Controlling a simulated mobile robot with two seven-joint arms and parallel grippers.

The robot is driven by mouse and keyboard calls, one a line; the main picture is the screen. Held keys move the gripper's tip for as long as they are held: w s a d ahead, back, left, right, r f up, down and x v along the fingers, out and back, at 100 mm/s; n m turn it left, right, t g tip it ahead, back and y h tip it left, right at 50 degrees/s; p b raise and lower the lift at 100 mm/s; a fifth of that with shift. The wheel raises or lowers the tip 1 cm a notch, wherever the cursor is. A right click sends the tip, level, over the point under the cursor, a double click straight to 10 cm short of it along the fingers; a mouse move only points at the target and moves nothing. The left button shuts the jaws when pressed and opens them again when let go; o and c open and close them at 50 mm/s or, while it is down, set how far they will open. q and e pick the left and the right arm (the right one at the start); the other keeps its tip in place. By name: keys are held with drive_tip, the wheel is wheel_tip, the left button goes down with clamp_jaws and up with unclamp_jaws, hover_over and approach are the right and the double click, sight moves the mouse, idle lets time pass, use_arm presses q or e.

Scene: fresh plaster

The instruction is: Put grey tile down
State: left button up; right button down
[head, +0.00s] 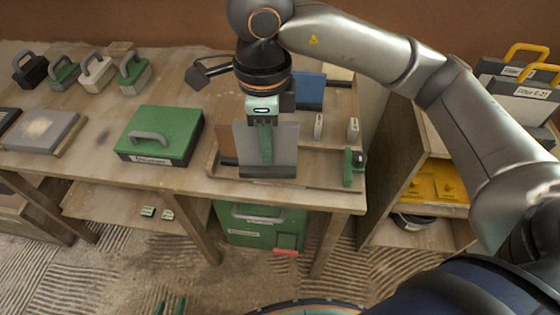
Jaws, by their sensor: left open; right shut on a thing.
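My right gripper (265,142) reaches in from the right and points down, shut on the grey tile (286,146). The tile stands upright in its fingers at the front part of a wooden tray (213,160) on the workbench. A dark strip (267,172) runs along the tile's lower edge. I cannot tell whether the tile touches the tray floor.
A brown tile (226,140) is partly hidden behind the grey one; a blue tile (310,91) stands farther back. A green case (160,135) sits left of the tray. Several handled floats line the back left. Shelves (430,165) stand right.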

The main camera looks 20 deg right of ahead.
drive_tip(key=shift+a+m, duration=0.1)
drive_tip(key=shift+m, duration=0.3)
drive_tip(key=shift+w, duration=0.1)
drive_tip(key=shift+w+d+f+b, duration=0.1)
drive_tip(key=shift+w+d+f, duration=0.65)
drive_tip(key=shift+d+f, duration=1.45)
drive_tip(key=shift+w+d+f+b, duration=0.1)
drive_tip(key=shift+w+d+f, duration=0.65)
drive_tip(key=shift+d+f, duration=1.4)
drive_tip(key=shift+w+d+f+b, duration=0.1)
drive_tip(key=shift+w+d+f, duration=0.65)
drive_tip(key=shift+d+f, duration=1.4)
drive_tip(key=shift+f, duration=0.1)
drive_tip(key=c, duration=0.8)
unclamp_jaws()
drive_tip(key=shift+c, duration=0.2)
